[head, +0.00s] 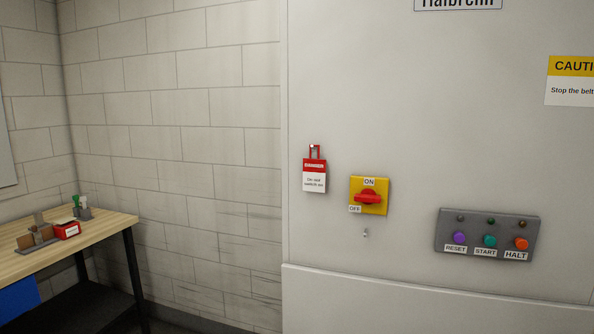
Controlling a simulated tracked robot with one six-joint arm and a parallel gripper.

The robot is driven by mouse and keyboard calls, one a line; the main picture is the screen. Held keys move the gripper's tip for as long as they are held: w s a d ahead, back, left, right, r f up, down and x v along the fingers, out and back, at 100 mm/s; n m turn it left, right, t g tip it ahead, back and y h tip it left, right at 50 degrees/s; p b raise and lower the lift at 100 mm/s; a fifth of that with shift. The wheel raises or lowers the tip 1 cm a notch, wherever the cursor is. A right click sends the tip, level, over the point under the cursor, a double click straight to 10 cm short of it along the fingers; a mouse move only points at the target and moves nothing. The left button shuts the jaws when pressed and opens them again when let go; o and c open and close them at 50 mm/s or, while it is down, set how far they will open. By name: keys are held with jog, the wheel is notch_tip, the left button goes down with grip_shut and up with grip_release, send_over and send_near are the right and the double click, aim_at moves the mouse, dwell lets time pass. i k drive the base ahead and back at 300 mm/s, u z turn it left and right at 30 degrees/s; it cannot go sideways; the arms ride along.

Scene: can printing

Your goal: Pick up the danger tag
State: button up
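The danger tag (314,178) hangs on the grey machine cabinet (420,110), near the cabinet's left edge. It is a white card with a red top band and small black print, with a red loop above it. It hangs upright, left of the yellow switch plate (381,205) and apart from it. My gripper is not in view.
The red switch knob (368,197) sits between ON and OFF labels. A grey panel (487,234) with RESET, START and HALT buttons is at the right. A wooden table (108,227) with a red box (67,230) and small items stands at the left by the block wall (180,130).

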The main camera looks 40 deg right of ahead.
aim_at(314, 170)
jog(key=z, duration=0.25)
jog(key=i, duration=0.85)
jog(key=z, duration=0.45)
